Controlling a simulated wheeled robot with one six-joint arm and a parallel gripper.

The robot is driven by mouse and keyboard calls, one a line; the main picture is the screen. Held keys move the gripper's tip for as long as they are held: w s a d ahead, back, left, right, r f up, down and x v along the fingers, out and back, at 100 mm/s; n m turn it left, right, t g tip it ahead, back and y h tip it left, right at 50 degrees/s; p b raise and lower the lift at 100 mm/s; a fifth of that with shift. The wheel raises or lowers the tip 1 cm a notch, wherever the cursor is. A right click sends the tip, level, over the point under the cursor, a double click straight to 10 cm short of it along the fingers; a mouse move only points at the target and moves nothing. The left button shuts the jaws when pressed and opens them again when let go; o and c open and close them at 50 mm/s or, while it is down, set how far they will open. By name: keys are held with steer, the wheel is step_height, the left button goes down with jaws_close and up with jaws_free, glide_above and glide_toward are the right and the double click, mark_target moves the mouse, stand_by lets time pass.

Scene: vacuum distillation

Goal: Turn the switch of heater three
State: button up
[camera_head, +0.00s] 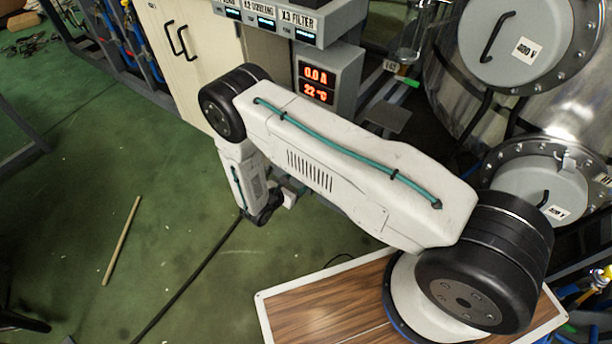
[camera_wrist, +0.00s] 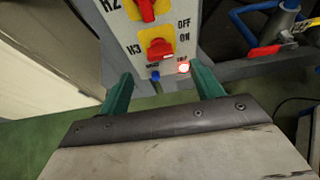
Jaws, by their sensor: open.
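In the wrist view, the heater three switch (camera_wrist: 159,48) is a red handle on a yellow plate, marked H3, with OFF and ON printed to its right. Its handle lies roughly crosswise, its right end toward the ON label. Below it are a lit red lamp (camera_wrist: 183,68) and a blue button or lamp (camera_wrist: 155,76). My gripper (camera_wrist: 162,88) is open and empty, its green fingers spread below the switch, apart from it. In the head view my arm hides the switch, and the gripper cannot be made out clearly.
The H2 switch (camera_wrist: 146,8) is just above H3. A red-handled valve (camera_wrist: 262,52) and blue pipe are to the right. In the head view, a display (camera_head: 317,85) reads 0.0 A and 22 °C. Steel vessels (camera_head: 520,45) stand right; a stick (camera_head: 122,240) lies on the green floor.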

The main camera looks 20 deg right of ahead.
steer(key=x, duration=0.7)
steer(key=shift+w+d+f, duration=0.2)
steer(key=shift+d+f, duration=0.05)
steer(key=shift+f, duration=0.05)
steer(key=c, duration=1)
